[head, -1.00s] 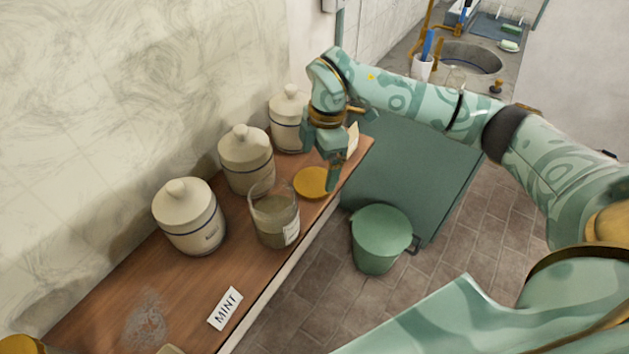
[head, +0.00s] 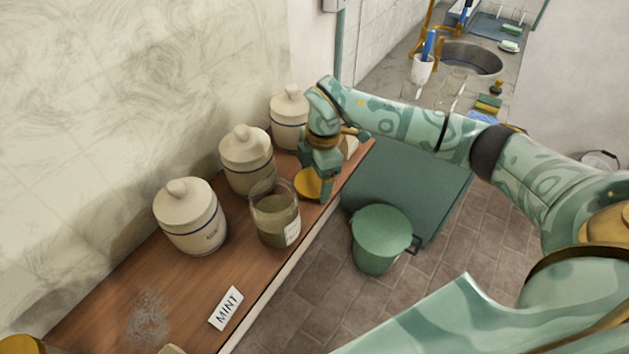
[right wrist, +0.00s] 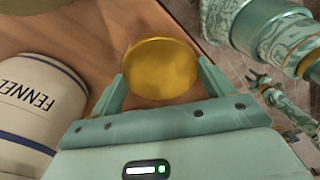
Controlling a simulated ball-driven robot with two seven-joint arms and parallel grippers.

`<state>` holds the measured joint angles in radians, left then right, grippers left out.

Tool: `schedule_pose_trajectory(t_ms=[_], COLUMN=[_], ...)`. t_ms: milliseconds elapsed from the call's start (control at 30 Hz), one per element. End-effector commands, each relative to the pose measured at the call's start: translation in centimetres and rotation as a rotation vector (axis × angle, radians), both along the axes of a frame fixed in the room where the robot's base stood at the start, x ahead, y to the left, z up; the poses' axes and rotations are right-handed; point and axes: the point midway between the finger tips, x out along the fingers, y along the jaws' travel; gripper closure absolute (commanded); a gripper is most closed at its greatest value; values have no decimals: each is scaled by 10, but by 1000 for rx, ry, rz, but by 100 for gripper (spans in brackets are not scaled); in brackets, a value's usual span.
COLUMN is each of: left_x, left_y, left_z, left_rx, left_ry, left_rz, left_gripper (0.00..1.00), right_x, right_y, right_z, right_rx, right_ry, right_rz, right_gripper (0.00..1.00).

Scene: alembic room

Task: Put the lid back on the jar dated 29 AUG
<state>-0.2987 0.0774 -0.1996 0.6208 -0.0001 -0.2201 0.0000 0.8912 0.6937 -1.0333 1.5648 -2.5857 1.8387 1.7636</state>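A round yellow lid (head: 308,184) lies on the wooden shelf, and it also shows in the right wrist view (right wrist: 160,68). My right gripper (head: 314,190) is down at the lid, its two fingers spread on opposite sides of the rim. The finger gaps at the rim look small; I cannot tell whether they touch it. An open glass jar (head: 275,222) with greyish-green contents stands upright nearer to me, beside the lid. It bears a small white label (head: 292,233) whose date is too small to read.
Lidded ceramic jars (head: 190,218) stand along the wall, one marked FENNEL (right wrist: 28,108) close to the right gripper. A MINT card (head: 226,308) lies on the wooden shelf (head: 185,285). A green bucket (head: 380,240) stands on the floor beyond the shelf's edge.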

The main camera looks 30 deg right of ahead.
Motion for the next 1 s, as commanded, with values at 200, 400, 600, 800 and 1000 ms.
schedule_pose_trajectory(t_ms=[200, 400, 600, 800, 1000], left_x=[-1, -1, -1, -1, -1], left_y=[1, 2, 2, 2, 2], left_z=[0, 0, 2, 2, 2], left_rx=[1, 3, 3, 3, 3], left_ry=[1, 1, 1, 1, 1], left_rz=[-2, -2, -2, -2, -2], left_gripper=[64, 64, 64, 64, 64], right_x=[0, 1, 1, 1, 0], right_y=[0, 0, 0, 0, 0], right_z=[0, 6, 42, 80, 99], right_rx=[0, 0, 0, 0, 0], right_ry=[0, -2, -5, -3, -1], right_rz=[0, 0, 0, 0, 0], right_gripper=[41, 41, 41, 41, 41])
